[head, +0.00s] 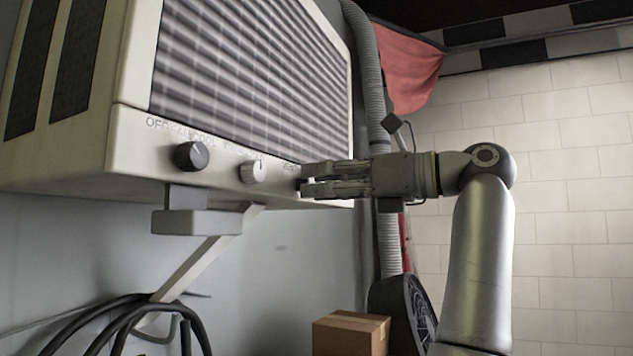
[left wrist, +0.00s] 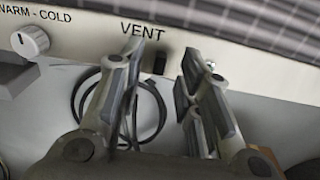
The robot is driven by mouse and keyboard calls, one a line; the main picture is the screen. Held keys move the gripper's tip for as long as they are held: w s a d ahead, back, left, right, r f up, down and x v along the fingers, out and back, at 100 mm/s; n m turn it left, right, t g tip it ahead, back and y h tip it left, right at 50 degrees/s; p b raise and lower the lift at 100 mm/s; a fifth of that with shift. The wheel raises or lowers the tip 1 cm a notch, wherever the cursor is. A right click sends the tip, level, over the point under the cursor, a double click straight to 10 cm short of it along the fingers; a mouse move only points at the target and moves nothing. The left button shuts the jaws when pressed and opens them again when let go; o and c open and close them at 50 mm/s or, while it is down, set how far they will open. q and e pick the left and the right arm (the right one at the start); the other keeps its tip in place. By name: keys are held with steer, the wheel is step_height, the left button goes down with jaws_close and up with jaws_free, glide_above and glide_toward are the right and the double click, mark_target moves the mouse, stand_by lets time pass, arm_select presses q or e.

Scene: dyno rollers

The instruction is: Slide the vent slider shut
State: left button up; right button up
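The vent slider (left wrist: 160,62) is a small dark tab under the word VENT on the front of the beige air conditioner (head: 190,150). In the left wrist view it shows between the two fingertips, with a gap on each side. My left gripper (head: 306,179) is at the right end of the control strip, its fingers parted one above the other. In the left wrist view the left gripper (left wrist: 160,75) is open and empty. In the head view the fingers largely hide the slider. My right gripper is not in view.
A black knob (head: 191,156) and a white knob (head: 253,171) sit left of the gripper. A grey hose (head: 371,90) runs down beside the unit. A bracket (head: 196,221) and black cables (head: 130,320) are below. A cardboard box (head: 350,334) stands low.

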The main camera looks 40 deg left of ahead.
arm_select(q)
steer(key=shift+s+a, duration=0.2)
steer(key=shift+a, duration=0.45)
steer(key=shift+c, duration=0.5)
jaws_close()
